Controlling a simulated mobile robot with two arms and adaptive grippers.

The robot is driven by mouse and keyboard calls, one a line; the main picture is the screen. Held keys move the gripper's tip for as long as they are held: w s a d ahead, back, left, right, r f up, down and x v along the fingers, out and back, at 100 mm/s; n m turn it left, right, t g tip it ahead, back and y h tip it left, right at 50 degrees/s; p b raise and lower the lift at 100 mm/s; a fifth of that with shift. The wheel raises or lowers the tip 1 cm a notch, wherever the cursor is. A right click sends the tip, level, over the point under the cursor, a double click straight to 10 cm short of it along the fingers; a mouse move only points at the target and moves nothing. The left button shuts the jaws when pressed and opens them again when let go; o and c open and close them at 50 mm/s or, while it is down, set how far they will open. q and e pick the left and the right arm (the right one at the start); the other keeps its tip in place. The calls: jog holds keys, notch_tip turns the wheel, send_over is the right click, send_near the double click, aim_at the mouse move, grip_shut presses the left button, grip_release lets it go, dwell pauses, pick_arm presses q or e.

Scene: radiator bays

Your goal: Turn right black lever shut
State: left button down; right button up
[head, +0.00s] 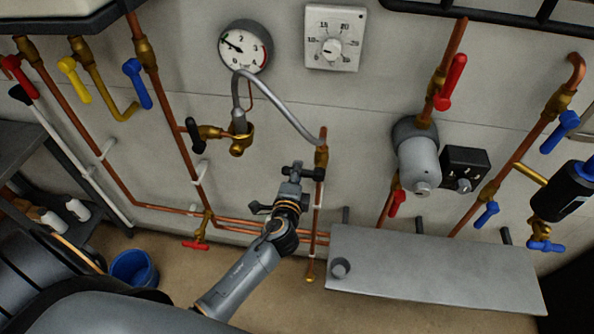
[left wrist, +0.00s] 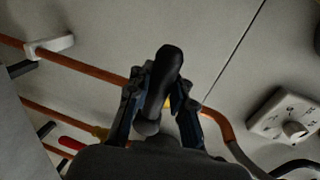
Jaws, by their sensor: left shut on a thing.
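The right black lever (head: 316,173) sits on a brass valve (head: 321,155) on a vertical copper pipe, at the right end of the grey braided hose (head: 276,99). In the head view it lies about crosswise to that pipe. My left gripper (head: 291,174) is shut on the lever from the left and partly hides it. In the left wrist view the dark lever (left wrist: 170,68) stands between the two fingers (left wrist: 160,100). The left black lever (head: 195,136) is on the brass valve at the hose's other end. My right gripper is not in view.
A pressure gauge (head: 244,47) and a white dial (head: 334,38) are above. A grey metal panel (head: 432,268) is low on the right, close to my gripper. A grey pump (head: 418,163) is to the right. A blue bucket (head: 133,268) stands on the floor.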

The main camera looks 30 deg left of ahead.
pick_arm(q)
jog(key=c, duration=1.3)
grip_release()
jog(key=shift+s+f, duration=0.15)
jog(key=shift+f, duration=0.05)
jog(key=shift+o, duration=0.6)
jog(key=shift+d+r, duration=0.1)
jog(key=shift+r, duration=0.1)
jog(key=v, duration=1.2)
